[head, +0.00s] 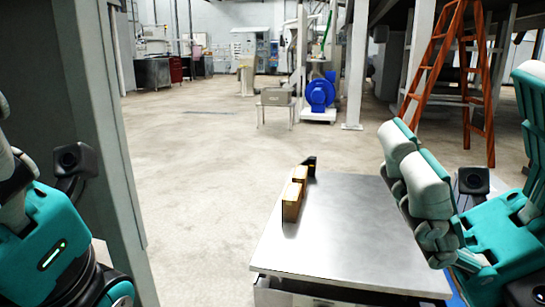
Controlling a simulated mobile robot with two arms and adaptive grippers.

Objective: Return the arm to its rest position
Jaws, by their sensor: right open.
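My right gripper (416,160) is at the right of the head view, above the right side of a metal table. Its teal fingers with pale pads are open, with nothing seen between them. My left arm shows at the lower left edge with teal and black parts. Only a cut-off part of the left gripper (12,175) shows at the edge, so its jaws cannot be made out.
The metal table (345,240) holds two wooden blocks (292,205) and a small black piece (310,165) along its left edge. A grey column (95,120) stands at left. An orange ladder (430,75) and a blue machine (320,94) stand behind.

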